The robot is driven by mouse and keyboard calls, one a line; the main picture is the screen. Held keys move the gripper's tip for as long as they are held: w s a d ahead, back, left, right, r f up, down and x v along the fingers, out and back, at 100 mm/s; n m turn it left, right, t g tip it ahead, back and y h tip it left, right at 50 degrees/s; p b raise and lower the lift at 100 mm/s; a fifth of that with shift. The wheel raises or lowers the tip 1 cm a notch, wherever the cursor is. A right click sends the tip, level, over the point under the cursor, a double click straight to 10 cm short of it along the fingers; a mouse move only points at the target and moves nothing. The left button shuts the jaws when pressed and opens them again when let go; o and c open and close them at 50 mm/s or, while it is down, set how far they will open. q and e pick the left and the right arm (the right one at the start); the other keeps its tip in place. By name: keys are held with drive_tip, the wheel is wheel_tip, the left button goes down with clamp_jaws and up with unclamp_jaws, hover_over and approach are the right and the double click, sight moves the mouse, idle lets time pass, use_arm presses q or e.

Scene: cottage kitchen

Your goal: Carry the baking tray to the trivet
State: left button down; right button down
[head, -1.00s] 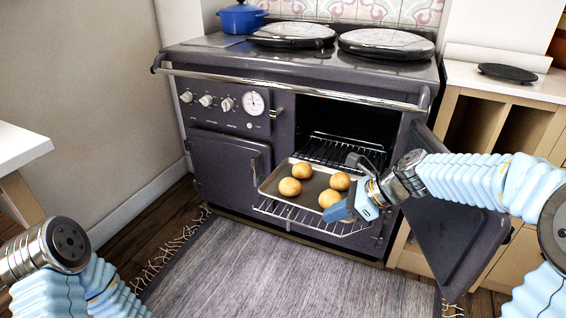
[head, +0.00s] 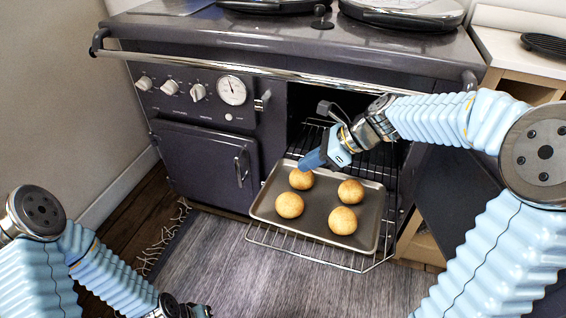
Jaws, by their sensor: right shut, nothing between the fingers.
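The baking tray (head: 330,247) is a grey metal tray with several round golden buns (head: 343,220) on it. It lies on the pulled-out wire rack (head: 300,252) in front of the open oven. My right gripper (head: 310,161) is shut and empty, with its blue fingertips over the tray's far left part, next to a bun; whether it touches cannot be told. A dark ridged disc, which looks like the trivet (head: 546,44), lies on the counter at the upper right. My left arm's wrist shows at the bottom edge; its fingers are out of frame.
The oven door (head: 440,205) hangs open to the right, partly behind my right arm. A chrome rail (head: 270,72) runs across the stove front above the opening. The pale counter (head: 502,45) has free room beside the disc. A grey rug (head: 215,255) covers the floor.

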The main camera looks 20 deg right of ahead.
sight(270, 184)
drive_tip(key=b+x, duration=0.1)
drive_tip(key=x, duration=0.8)
drive_tip(key=shift+w+a+f, duration=0.1)
drive_tip(key=shift+a+f, duration=0.1)
drive_tip(key=shift+f, duration=0.05)
use_arm(q)
drive_tip(key=shift+a+f, duration=0.15)
drive_tip(key=shift+f, duration=0.5)
drive_tip(key=shift+r, duration=0.1)
use_arm(e)
drive_tip(key=shift+a, duration=0.1)
